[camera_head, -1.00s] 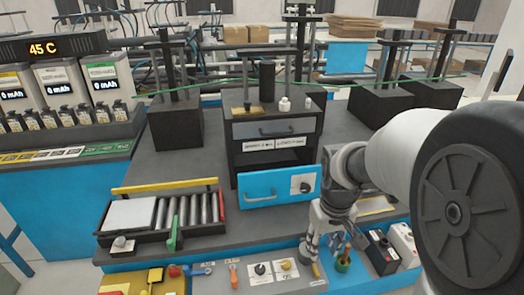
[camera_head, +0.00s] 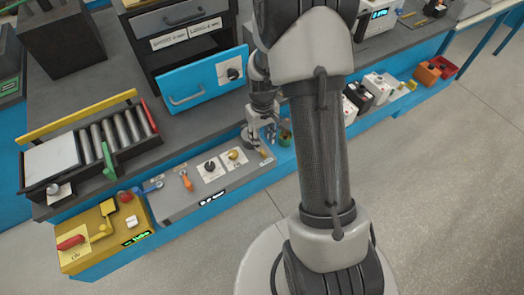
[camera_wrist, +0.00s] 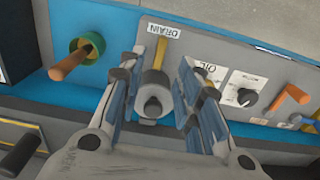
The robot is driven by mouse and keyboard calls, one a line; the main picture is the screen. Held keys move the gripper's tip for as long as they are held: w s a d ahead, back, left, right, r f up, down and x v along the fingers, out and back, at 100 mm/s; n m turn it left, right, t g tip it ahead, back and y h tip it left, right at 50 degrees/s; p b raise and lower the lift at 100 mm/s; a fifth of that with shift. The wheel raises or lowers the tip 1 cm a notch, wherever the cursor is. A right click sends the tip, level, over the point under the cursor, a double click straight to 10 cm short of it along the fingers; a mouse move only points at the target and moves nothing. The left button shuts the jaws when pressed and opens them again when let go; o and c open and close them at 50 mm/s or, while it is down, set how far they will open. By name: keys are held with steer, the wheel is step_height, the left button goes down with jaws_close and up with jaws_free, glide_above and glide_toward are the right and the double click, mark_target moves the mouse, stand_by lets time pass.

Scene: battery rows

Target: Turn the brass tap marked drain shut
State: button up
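The drain tap (camera_wrist: 154,82) is on the grey panel, below its DRAIN label (camera_wrist: 166,31) in the wrist view. It has a grey hub, and its flat brass lever (camera_wrist: 161,44) points up the picture towards the label. My gripper (camera_wrist: 161,68) is open, with one finger on each side of the hub. I cannot tell whether either finger touches the tap. In the head view my gripper (camera_head: 254,141) is at the right end of the panel, and the tap there is largely hidden by it.
Beside the tap are a yellow OIL knob (camera_head: 234,154), a black knob (camera_head: 210,167) and an orange lever (camera_head: 186,180). A green-collared valve with an orange handle (camera_wrist: 72,64) is on the other side. A blue drawer (camera_head: 205,83) stands above the panel.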

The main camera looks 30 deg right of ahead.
mark_target(262, 151)
step_height(262, 151, down, 7)
steer(key=shift+f+b, duration=0.1)
steer(key=shift+b, duration=0.8)
steer(key=shift+c, duration=0.4)
jaws_close()
